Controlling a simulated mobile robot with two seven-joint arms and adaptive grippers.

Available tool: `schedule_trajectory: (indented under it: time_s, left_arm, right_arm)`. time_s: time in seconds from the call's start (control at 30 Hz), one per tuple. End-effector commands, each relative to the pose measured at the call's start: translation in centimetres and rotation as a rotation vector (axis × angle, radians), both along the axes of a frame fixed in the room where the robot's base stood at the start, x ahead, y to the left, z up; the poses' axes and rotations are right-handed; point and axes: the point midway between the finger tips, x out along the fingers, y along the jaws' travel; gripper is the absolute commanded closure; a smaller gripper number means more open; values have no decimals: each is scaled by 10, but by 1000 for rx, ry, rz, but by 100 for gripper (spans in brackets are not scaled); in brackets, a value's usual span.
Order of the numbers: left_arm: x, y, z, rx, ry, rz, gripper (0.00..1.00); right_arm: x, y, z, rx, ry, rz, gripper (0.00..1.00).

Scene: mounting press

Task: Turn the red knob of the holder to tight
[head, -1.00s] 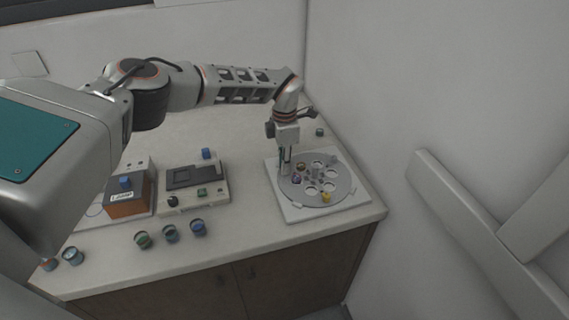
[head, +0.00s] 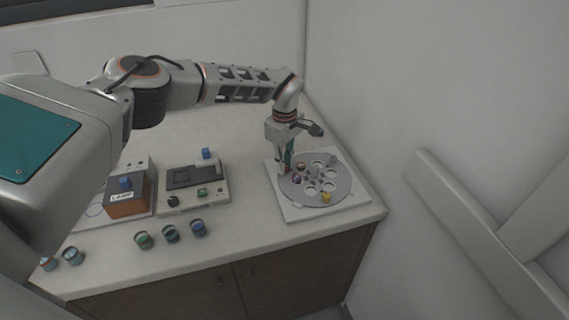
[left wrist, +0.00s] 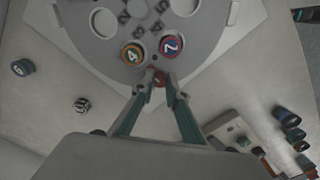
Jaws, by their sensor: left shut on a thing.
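The holder (head: 346,187) is a grey round disc with several holes on a white square base, at the right of the counter in the head view. The red knob (left wrist: 158,77) shows in the left wrist view at the disc's edge, between my fingertips. My left gripper (head: 285,172) points down at the holder's left side and is shut on the knob. The fingers hide part of the knob, and its setting cannot be read. My right gripper is not in view.
Numbered pucks, one marked 4 (left wrist: 132,53) and one marked 7 (left wrist: 171,46), sit in the disc close to my fingers. A yellow puck (head: 326,197) sits near its front. A press unit (head: 193,186) and several loose pucks stand to the left.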

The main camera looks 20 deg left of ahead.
Motion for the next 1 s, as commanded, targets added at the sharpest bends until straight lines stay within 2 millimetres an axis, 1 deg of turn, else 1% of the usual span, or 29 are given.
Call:
schedule_trajectory:
  time_s: [0.2,0.5,0.7,1.0]
  left_arm:
    - [1,0,1,-1,-2,-195,100]
    - [1,-1,1,-2,-1,-399,100]
    - [0,-1,1,-2,-1,-476,100]
    - [0,-1,1,-2,-1,-514,100]
  right_arm:
    - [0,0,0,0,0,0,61]
    - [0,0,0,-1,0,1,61]
    - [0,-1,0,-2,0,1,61]
    - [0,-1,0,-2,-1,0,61]
